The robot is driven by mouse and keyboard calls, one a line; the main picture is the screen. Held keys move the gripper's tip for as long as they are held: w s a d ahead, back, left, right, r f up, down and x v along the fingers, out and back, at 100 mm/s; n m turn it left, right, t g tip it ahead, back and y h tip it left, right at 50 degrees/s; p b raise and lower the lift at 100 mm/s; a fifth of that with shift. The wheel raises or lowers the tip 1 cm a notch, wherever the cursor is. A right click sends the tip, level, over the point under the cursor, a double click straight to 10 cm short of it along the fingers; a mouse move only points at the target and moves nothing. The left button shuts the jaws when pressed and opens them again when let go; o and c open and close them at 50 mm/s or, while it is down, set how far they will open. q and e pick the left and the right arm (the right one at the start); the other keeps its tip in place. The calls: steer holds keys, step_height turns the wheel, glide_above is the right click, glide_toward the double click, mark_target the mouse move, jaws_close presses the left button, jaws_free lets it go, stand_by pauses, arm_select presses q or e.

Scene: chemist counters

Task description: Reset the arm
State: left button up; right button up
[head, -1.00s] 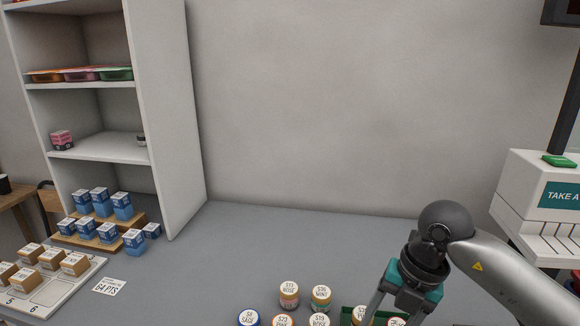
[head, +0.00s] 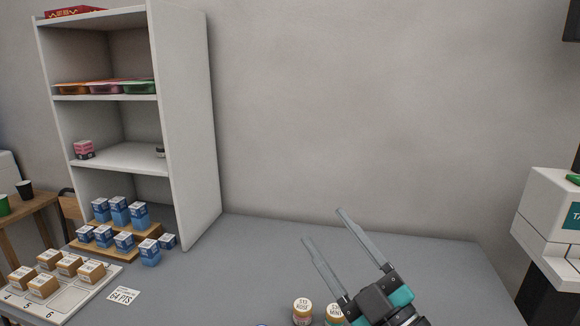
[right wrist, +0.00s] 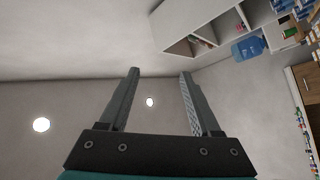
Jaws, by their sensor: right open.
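My right gripper (head: 322,224) is raised over the counter at the lower right of the head view. Its two grey fingers are parallel, spread apart and empty, and point up and to the left. In the right wrist view the open fingers (right wrist: 160,72) frame only bare wall and ceiling. Much of the right arm is below the picture edge. My left gripper is not in view.
Jars labelled ROSE (head: 302,311) and MINT (head: 334,313) stand below the right gripper. A white shelf (head: 187,130), blue boxes (head: 149,252) and a tray of brown boxes (head: 60,308) are at left. A white machine (head: 545,225) stands at right. The counter's middle is clear.

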steer(key=w+d+f+m+h, duration=0.1)
steer(key=d+f+m+h, duration=0.7)
steer(key=m+h, duration=0.25)
steer(key=s+d+f+m+g+h, duration=0.2)
steer(key=f+g, duration=0.1)
steer(key=f, duration=0.3)
steer(key=s+d+f+m+g+h, duration=0.1)
steer(key=s+d+f+g+h, duration=0.15)
steer(key=f, duration=0.35)
steer(key=s+a+f+g+y, duration=0.1)
steer(key=s+f+g, duration=0.45)
steer(key=s, duration=0.35)
steer(key=s+a+f+g+y, duration=0.2)
steer(key=s+f+g, duration=0.35)
steer(key=s, duration=0.45)
step_height(320, 180, down, 23)
steer(key=s, duration=0.1)
steer(key=s+d+f+g, duration=0.1)
steer(key=s+d+f, duration=0.2)
steer(key=s+f, duration=1)
steer(key=shift+s+g+h, duration=0.3)
steer(key=shift+s+g, duration=0.05)
steer(key=shift+s, duration=0.55)
steer(key=shift+d+f, duration=0.1)
